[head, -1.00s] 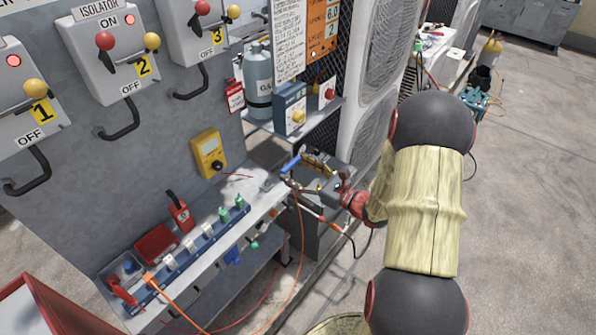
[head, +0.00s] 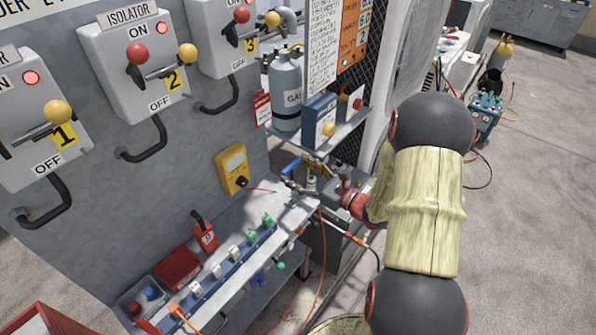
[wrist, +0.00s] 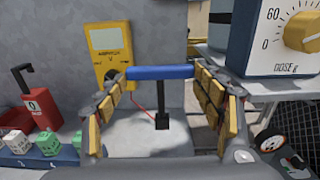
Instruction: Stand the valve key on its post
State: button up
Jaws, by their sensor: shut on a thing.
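The valve key (wrist: 160,73) has a blue crossbar handle and a black stem that hangs down to a square black socket end. My gripper (wrist: 161,76) is shut on the blue handle, one padded finger at each end of it. In the head view the blue handle (head: 291,165) shows at the tip of my gripper (head: 308,181), by the right end of the grey bench. The socket end is seen against the pale bench top; I cannot tell its height above it. I cannot make out the post in either view.
A yellow meter (head: 232,169) leans at the panel behind the bench (head: 222,207). A shelf with a blue dosing box (head: 319,121) and a gas bottle (head: 287,90) is close right of the key.

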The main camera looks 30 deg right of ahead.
notch_tip(320, 180, down, 5)
jog(key=b, duration=0.4)
jog(key=shift+f, duration=0.1)
jog(key=shift+s+f+b, duration=0.1)
jog(key=shift+f+b, duration=0.4)
jog(key=shift+f, duration=0.6)
dwell(2.0)
jog(key=o, duration=1.3)
jog(key=shift+s, duration=0.1)
jog(key=v, duration=1.1)
jog(key=shift+s+d, duration=0.2)
jog(key=shift+s, duration=0.15)
